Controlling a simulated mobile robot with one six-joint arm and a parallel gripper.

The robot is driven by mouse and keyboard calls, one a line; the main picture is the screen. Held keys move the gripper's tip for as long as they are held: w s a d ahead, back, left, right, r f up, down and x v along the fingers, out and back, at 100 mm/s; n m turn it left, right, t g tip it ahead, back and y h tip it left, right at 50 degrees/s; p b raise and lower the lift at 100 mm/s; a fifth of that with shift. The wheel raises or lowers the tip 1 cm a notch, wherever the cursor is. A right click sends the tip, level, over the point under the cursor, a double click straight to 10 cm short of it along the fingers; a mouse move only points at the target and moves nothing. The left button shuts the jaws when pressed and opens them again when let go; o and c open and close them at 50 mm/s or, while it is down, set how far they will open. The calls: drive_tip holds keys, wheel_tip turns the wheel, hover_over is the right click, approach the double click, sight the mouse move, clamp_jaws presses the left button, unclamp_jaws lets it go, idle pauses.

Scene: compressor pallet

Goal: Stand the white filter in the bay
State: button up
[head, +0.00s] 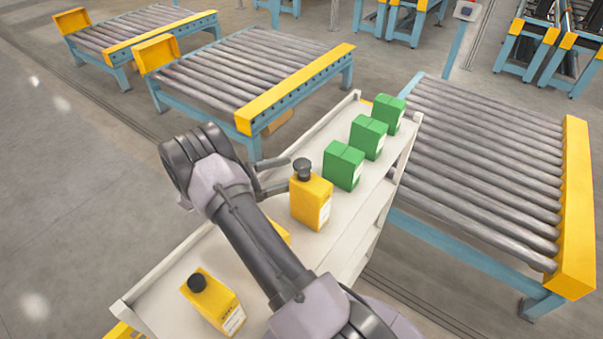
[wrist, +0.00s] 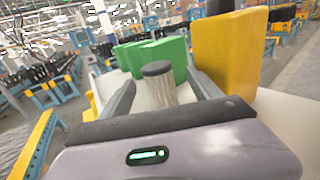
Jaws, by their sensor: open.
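The white filter (wrist: 165,92) is a pale, ribbed upright cylinder with a dark round cap. It shows in the wrist view between the two fingers of my gripper (wrist: 162,88), which is open. I cannot tell whether either finger touches it. In the head view my gripper (head: 284,175) is over the pale cart top, beside a yellow jug (head: 312,202). I cannot make out the filter clearly there. I cannot pick out the bay in either view.
Three green boxes (head: 344,165) stand in a row on the cart (head: 334,248) beyond the yellow jug. Another yellow jug (head: 213,303) stands at its near end. A roller conveyor (head: 490,165) flanks the cart on the right; others (head: 250,72) stand behind.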

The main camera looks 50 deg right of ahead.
drive_tip(key=p+x, duration=0.1)
drive_tip(key=x, duration=0.4)
drive_tip(key=shift+w+d+f, duration=0.1)
drive_tip(key=shift+d+f, duration=0.05)
drive_tip(key=shift+d, duration=0.05)
drive_tip(key=shift+a, duration=0.1)
drive_tip(key=shift+c, duration=0.4)
